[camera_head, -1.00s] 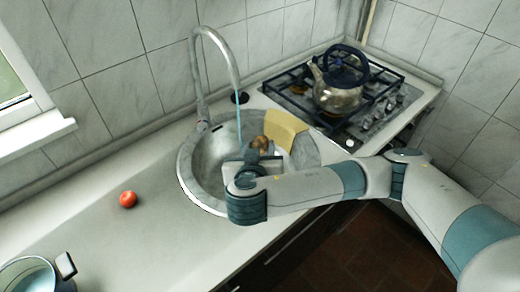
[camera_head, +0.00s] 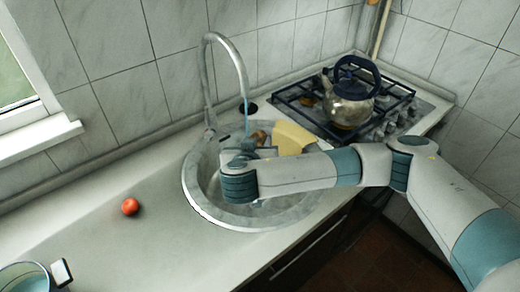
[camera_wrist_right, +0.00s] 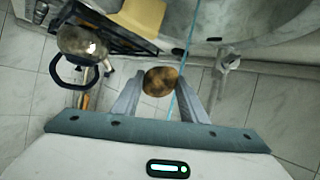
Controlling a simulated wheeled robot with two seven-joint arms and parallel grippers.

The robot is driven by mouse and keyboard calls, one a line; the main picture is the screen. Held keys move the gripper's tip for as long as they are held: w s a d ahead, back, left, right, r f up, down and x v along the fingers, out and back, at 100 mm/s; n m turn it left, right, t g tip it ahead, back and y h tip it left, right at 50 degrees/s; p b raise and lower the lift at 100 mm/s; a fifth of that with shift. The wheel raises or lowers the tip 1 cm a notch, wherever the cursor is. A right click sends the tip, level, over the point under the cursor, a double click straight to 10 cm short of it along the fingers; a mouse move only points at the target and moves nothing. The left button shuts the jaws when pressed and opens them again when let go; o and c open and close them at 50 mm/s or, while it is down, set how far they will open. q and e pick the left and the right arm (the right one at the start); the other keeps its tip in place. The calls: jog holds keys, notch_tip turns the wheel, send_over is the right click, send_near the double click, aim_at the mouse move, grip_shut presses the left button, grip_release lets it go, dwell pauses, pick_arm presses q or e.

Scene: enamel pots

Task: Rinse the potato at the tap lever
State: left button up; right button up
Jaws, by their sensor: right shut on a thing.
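The brown potato (camera_head: 259,136) is held by my right gripper (camera_head: 255,144), over the round sink (camera_head: 203,207). In the right wrist view the potato (camera_wrist_right: 160,81) sits between the two fingers. The curved metal tap (camera_head: 207,85) stands at the sink's back edge. A thin blue stream of water (camera_head: 245,110) falls from its spout. In the right wrist view the stream (camera_wrist_right: 184,50) runs close beside the potato; I cannot tell if it touches. My forearm hides part of the sink. My left gripper is out of view.
A yellow sponge or cloth (camera_head: 293,138) lies at the sink's right side. A kettle (camera_head: 349,101) stands on the black-grated hob (camera_head: 300,104). A red tomato-like thing (camera_head: 130,206) lies on the counter. A pot (camera_head: 24,277) is at the lower left. The left counter is mostly clear.

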jog(key=shift+w+a+f+b, duration=0.2)
jog(key=shift+w+b, duration=0.1)
jog(key=shift+w, duration=0.25)
jog(key=shift+w+a+f+b, duration=0.15)
jog(key=shift+w+b, duration=0.15)
jog(key=shift+w, duration=0.25)
jog(key=shift+w+a+f+b, duration=0.2)
jog(key=shift+w+b, duration=0.1)
jog(key=shift+w, duration=0.25)
jog(key=shift+w+a+b, duration=0.2)
jog(key=shift+w+b, duration=0.1)
jog(key=shift+w, duration=0.3)
jog(key=shift+w+a+b, duration=0.15)
jog(key=shift+w+b, duration=0.15)
jog(key=shift+w, duration=0.25)
jog(key=shift+d, duration=0.2)
jog(key=shift+w+d, duration=0.2)
jog(key=shift+d, duration=0.2)
jog(key=shift+a, duration=0.15)
jog(key=shift+s+a, duration=0.15)
jog(key=shift+a, duration=0.2)
jog(key=shift+a, duration=0.1)
jog(key=shift+s, duration=0.1)
